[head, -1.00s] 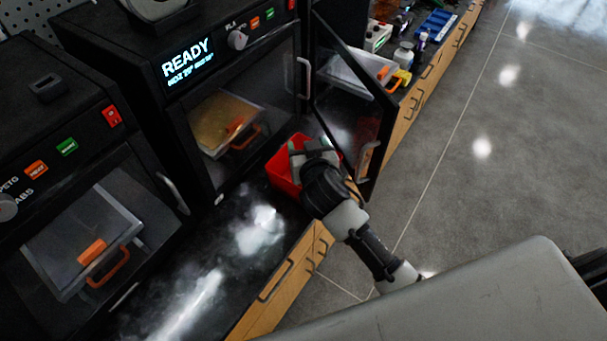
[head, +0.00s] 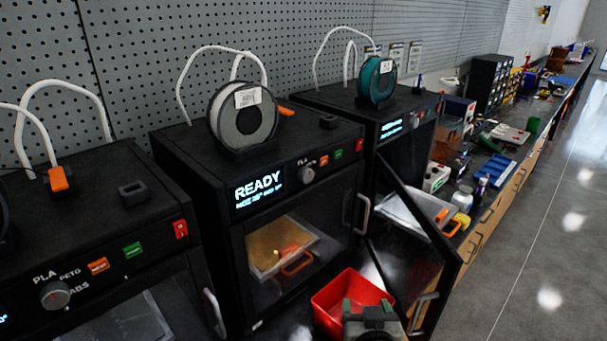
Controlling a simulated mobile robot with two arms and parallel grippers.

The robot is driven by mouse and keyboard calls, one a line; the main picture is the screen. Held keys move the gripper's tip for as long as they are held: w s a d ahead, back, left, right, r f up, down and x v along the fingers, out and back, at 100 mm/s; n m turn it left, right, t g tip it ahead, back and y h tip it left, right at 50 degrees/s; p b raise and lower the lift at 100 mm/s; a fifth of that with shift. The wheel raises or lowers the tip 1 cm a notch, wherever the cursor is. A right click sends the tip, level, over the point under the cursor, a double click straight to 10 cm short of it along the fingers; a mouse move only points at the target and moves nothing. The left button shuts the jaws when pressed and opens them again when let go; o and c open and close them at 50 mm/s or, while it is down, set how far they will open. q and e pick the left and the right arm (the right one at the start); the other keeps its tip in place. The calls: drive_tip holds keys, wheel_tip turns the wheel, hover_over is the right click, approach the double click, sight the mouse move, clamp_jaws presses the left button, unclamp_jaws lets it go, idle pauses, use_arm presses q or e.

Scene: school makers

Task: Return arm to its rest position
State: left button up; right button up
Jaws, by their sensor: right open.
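My right gripper (head: 368,308) shows at the bottom edge of the head view, in front of a red bin (head: 334,291) on the dark counter. Its jaws are open and I see nothing held between them. It covers part of the bin's lower front, and I cannot tell whether it touches the bin. The rest of my right arm is below the frame. My left gripper is not in view.
A printer with a READY screen (head: 259,189) stands behind the bin, its door shut. An open glass-panelled door (head: 452,262) stands just right of my gripper. Bottles and tools crowd the counter further right. The grey floor (head: 550,240) is clear.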

drive_tip(key=s+d+f+n+g+y, duration=0.15)
drive_tip(key=s+f+g, duration=0.35)
drive_tip(key=s, duration=0.6)
drive_tip(key=s+d+f+n+g+y, duration=0.1)
drive_tip(key=s+d+f+n+g, duration=0.15)
drive_tip(key=s+f+g, duration=0.6)
drive_tip(key=s+f+t, duration=0.1)
drive_tip(key=s+f, duration=0.1)
drive_tip(key=f, duration=0.9)
drive_tip(key=s+f+t, duration=0.1)
drive_tip(key=s+f, duration=0.1)
drive_tip(key=f, duration=0.9)
drive_tip(key=s+d+f+g, duration=0.1)
drive_tip(key=s+d+f, duration=0.1)
drive_tip(key=s+f, duration=0.6)
drive_tip(key=s+d+f, duration=0.1)
drive_tip(key=s+f, duration=0.6)
drive_tip(key=shift+s+d+f+g+h, duration=0.35)
drive_tip(key=shift+f, duration=0.05)
